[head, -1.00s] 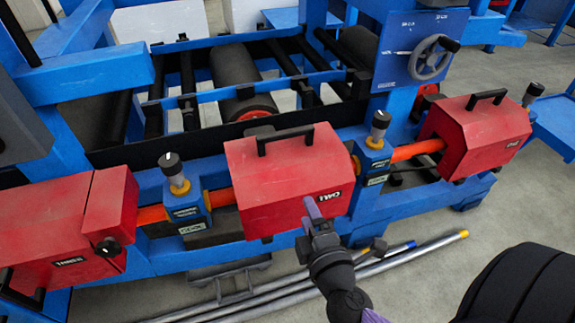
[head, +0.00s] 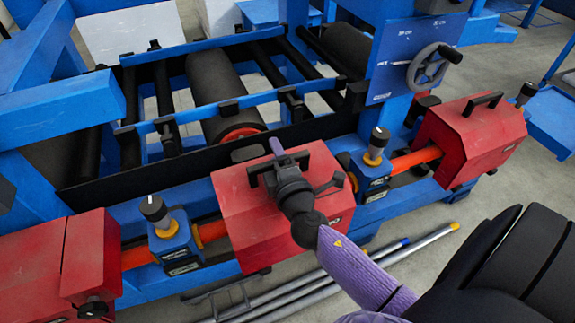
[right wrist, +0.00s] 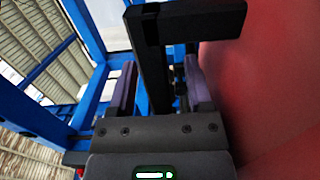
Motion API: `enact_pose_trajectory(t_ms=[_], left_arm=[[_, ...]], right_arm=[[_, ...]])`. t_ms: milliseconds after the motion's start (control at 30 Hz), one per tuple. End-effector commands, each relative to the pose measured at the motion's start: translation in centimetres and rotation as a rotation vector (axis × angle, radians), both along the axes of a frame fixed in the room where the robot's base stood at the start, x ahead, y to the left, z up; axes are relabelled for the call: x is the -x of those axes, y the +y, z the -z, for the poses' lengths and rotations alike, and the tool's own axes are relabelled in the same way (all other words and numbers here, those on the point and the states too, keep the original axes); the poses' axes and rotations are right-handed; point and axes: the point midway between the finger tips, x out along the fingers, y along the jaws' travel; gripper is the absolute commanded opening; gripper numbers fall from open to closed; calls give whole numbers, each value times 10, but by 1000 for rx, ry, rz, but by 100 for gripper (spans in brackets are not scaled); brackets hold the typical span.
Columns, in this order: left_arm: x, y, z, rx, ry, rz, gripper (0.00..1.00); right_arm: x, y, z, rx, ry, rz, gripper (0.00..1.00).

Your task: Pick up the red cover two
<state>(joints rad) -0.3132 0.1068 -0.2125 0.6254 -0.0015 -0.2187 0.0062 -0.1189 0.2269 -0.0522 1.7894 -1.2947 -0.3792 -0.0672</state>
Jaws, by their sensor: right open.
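Red cover two (head: 240,205) is the middle red box on the blue frame, with a black handle (head: 254,172) on top. It read "TWO" on its front a second ago; my arm now hides most of that label. My right gripper (head: 277,156) is over the cover at its handle and hides part of it. In the right wrist view, the open purple fingers (right wrist: 160,80) stand on either side of the black handle (right wrist: 155,62), not visibly closed on it. The red cover fills the right side (right wrist: 265,90) there. My left gripper is not in view.
Another red cover (head: 65,255) sits to the left and one (head: 470,140) to the right. Blue blocks with black knobs (head: 175,240) (head: 376,160) flank cover two. Black rollers (head: 220,95) lie behind. A handwheel (head: 430,68) is at upper right. Metal pipes (head: 400,252) lie on the floor.

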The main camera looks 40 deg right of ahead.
Motion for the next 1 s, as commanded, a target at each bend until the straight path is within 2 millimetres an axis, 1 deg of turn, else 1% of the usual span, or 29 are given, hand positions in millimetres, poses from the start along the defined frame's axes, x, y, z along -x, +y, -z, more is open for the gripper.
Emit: enact_pose_trajectory(t_ms=[133, 167, 200, 367, 400, 467, 1000], left_arm=[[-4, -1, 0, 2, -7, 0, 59], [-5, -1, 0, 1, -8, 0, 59], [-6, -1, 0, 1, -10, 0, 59], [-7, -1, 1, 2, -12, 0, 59], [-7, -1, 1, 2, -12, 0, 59], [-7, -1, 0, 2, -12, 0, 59], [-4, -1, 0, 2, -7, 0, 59]], right_arm=[[0, 0, 1, 0, 1, 0, 65], [0, 0, 1, 0, 1, 0, 63], [0, 0, 1, 0, 1, 0, 54], [0, 0, 1, 0, 1, 0, 20], [0, 0, 1, 0, 1, 0, 12], [0, 0, 1, 0, 1, 0, 0], [1, 0, 1, -1, 1, 0, 0]])
